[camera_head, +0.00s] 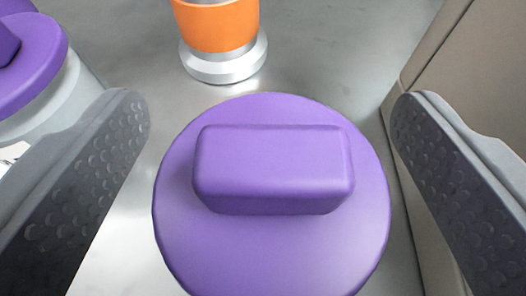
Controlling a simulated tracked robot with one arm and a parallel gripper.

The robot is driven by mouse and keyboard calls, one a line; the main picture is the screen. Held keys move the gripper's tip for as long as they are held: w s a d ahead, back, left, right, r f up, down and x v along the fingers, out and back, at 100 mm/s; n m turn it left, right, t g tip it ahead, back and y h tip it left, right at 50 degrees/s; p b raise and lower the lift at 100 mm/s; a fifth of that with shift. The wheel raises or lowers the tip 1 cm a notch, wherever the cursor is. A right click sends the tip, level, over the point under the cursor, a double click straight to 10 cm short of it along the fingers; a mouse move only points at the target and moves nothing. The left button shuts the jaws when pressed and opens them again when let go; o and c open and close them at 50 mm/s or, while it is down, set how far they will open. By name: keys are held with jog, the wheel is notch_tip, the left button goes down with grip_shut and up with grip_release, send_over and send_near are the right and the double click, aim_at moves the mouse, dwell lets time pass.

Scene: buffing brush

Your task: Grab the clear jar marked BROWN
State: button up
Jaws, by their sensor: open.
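My gripper (268,120) is open, with one dark, dimpled finger on each side of a round purple lid (270,245). The lid has a raised block-shaped handle (273,168) and is seen from above. It lies between the fingers, with a gap on both sides. The body under this lid is hidden, so I cannot tell whether it is a clear jar. No BROWN marking shows. A second purple lid (38,60) tops a pale, translucent jar (65,105) at the upper left, partly cut off. A scrap of its label shows at the left edge, unreadable.
An orange and silver cylinder (217,28) stands beyond the central lid. A beige wall or box side (440,50) rises close on the right. The grey metal surface (330,50) is clear at the back, between the cylinder and the beige side.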

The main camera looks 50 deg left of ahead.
jog(key=shift+w+a+f, duration=0.1)
jog(key=shift+w+a, duration=0.2)
jog(key=c, duration=1.1)
